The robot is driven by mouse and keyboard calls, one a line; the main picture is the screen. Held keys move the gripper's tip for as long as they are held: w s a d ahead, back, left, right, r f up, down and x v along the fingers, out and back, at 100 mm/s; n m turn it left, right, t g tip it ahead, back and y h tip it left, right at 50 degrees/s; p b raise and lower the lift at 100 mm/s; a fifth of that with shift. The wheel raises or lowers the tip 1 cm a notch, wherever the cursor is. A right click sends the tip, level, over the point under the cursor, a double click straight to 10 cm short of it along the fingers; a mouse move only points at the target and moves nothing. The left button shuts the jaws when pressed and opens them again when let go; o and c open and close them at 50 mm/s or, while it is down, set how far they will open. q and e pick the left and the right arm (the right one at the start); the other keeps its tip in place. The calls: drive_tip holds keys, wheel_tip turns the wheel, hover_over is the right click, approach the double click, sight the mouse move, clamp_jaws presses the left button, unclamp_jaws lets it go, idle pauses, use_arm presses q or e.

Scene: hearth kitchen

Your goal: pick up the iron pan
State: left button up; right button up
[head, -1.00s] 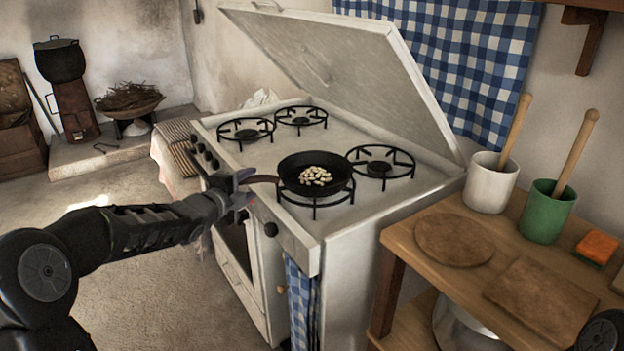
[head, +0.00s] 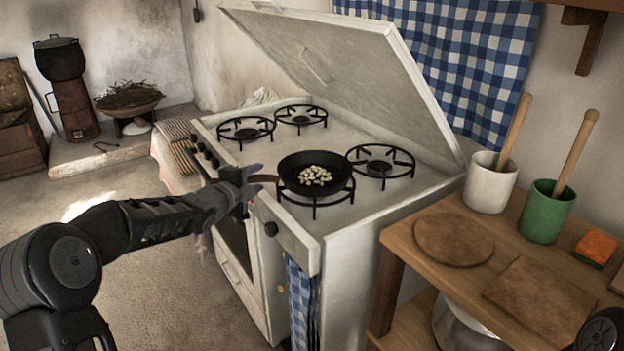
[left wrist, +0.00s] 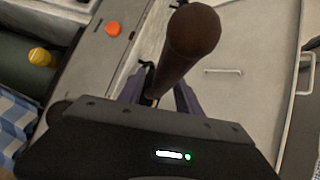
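The black iron pan (head: 293,167) sits level on the front right burner of the stove and holds several pale beans (head: 315,175). Its brown handle points left, past the stove's front edge. My left gripper (head: 250,181) is at the handle's outer end. In the left wrist view, the handle (left wrist: 187,38) passes between the two purple fingers (left wrist: 158,95); they stand apart, with a gap visible on the right side. The fingertip contact is partly hidden by the handle. My right gripper is out of view.
The white stove (head: 345,222) has its lid raised behind the burners, and other burners are empty. A wooden table (head: 405,245) at right carries a white crock (head: 490,188), a green crock (head: 547,216) and an orange sponge (head: 596,247). A checked towel (head: 303,300) hangs in front.

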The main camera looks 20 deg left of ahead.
use_arm(q)
clamp_jaws()
idle(1.1)
drive_tip(key=shift+r, duration=0.2)
